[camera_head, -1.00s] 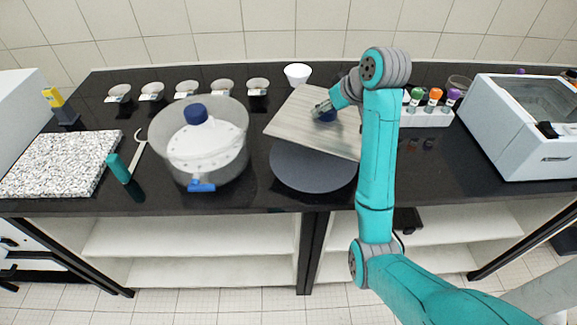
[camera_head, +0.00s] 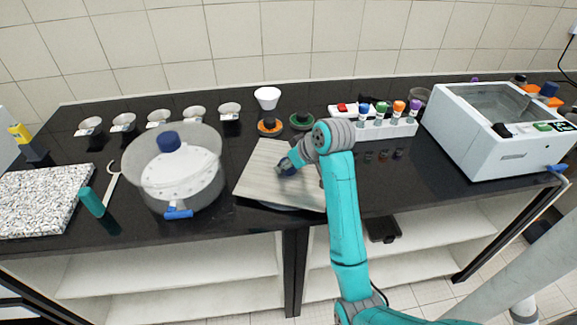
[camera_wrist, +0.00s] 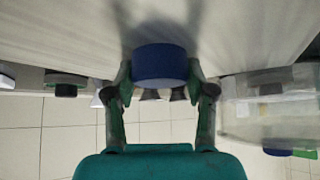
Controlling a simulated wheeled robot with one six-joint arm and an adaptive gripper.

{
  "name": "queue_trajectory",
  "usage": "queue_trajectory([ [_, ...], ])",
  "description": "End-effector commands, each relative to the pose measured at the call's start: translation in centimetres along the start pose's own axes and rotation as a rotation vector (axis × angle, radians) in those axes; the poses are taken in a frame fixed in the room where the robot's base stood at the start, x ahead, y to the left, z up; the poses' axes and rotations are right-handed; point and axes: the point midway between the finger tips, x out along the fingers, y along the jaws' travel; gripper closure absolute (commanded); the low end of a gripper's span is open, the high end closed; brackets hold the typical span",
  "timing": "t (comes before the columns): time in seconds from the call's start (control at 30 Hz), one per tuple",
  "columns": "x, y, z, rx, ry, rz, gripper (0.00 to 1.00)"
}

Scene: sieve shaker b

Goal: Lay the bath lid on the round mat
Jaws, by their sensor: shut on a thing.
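The bath lid (camera_head: 258,183) is a pale, streaked rectangular plate with a dark blue knob. My gripper (camera_head: 287,168) is shut on the knob, which fills the space between the fingers in the wrist view (camera_wrist: 160,66). The lid is right over the round mat (camera_head: 280,206), a dark grey disc on the black bench. It hides nearly all of the mat; only a thin dark sliver shows below its front edge. The lid looks close to level and very near the mat. I cannot tell whether it touches.
A clear pot with a blue knob (camera_head: 169,142) stands to the left. A white open-topped bath (camera_head: 480,160) stands to the right. A vial rack (camera_head: 385,130), a white funnel (camera_head: 267,98) on an orange-ringed base and a green-ringed disc (camera_head: 302,121) are behind. The bench's front edge is close.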

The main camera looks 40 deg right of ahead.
Motion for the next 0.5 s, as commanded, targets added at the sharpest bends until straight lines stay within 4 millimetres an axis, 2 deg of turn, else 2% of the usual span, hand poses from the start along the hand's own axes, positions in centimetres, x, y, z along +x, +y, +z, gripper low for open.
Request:
queue_trajectory([
  [0.1, 0.93, -0.01, 0.76, 0.0, 0.0, 0.0, 1.0],
  [0.47, 1.16, 0.01, 0.9, -0.001, 0.001, 0.001, 1.0],
  [0.5, 1.22, 0.01, 0.96, 0.0, 0.0, 0.0, 0.4],
])
